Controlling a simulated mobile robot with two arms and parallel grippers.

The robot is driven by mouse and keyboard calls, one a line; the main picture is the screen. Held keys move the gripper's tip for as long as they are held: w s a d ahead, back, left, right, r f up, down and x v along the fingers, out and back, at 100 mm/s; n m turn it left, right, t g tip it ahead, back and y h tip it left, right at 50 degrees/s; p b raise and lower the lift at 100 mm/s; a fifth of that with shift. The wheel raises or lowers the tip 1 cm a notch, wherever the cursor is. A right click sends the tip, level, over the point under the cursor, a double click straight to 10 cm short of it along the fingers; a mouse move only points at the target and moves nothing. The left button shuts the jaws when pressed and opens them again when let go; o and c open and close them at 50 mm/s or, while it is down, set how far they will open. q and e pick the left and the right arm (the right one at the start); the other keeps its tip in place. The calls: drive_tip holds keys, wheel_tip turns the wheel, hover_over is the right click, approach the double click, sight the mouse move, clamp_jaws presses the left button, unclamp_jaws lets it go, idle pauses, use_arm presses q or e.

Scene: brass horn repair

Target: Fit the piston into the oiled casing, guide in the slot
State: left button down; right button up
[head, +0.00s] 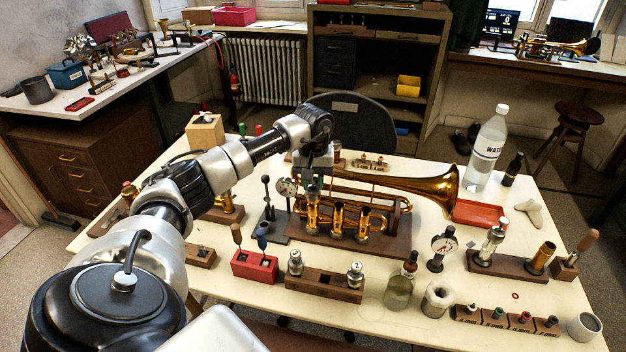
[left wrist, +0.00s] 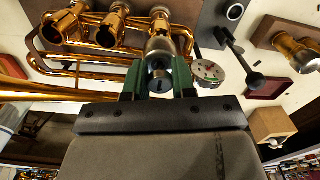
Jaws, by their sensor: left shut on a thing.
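The brass horn (head: 400,185) lies across a wooden stand (head: 385,243), with three upright valve casings in a row. My left gripper (head: 314,183) is shut on a silver piston; the piston also shows in the left wrist view (left wrist: 160,74) between the green fingertips (left wrist: 158,84). It holds the piston roughly upright over the leftmost casing (head: 312,217). Whether the piston's lower end is inside the casing, and how its guide lines up with the slot, cannot be told. The other two casings (head: 337,221) and (head: 363,222) stand to the right. My right gripper is not in view.
Two pistons (head: 295,262) and (head: 355,273) stand in a wooden block (head: 325,284) in front. A water bottle (head: 487,150) stands at the back right.

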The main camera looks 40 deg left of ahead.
use_arm(q)
drive_tip(key=shift+f+b, duration=0.6)
drive_tip(key=shift+f, duration=0.3)
drive_tip(key=c, duration=0.8)
unclamp_jaws()
drive_tip(key=shift+c, duration=0.2)
drive_tip(key=shift+r, duration=0.15)
wheel_tip(320, 180, up, 11)
drive_tip(key=shift+f+b, duration=0.2)
drive_tip(key=shift+b, duration=0.4)
